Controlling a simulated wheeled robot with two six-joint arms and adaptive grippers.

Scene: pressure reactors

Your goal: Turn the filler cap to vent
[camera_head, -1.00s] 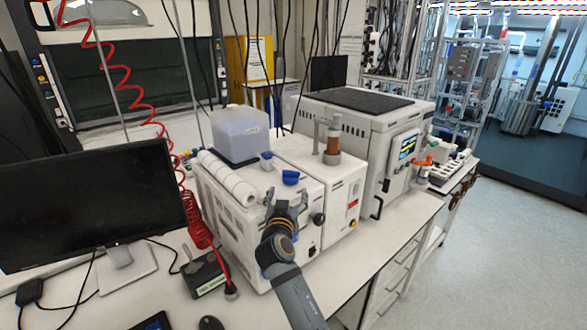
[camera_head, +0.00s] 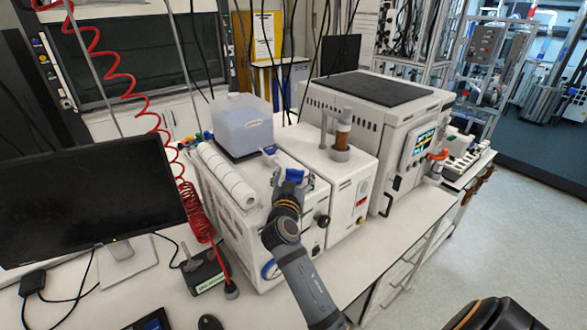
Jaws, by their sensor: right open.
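The blue filler cap (camera_head: 295,174) sits on top of the white pressure reactor unit (camera_head: 246,226), near its front edge. The gripper hides the lower part of the cap.
A smaller blue fitting (camera_head: 269,150) and a translucent tank (camera_head: 244,124) stand behind the cap. A white roll (camera_head: 228,176) lies to the left. A second white unit (camera_head: 345,200) with a brown cylinder (camera_head: 342,136) stands close on the right.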

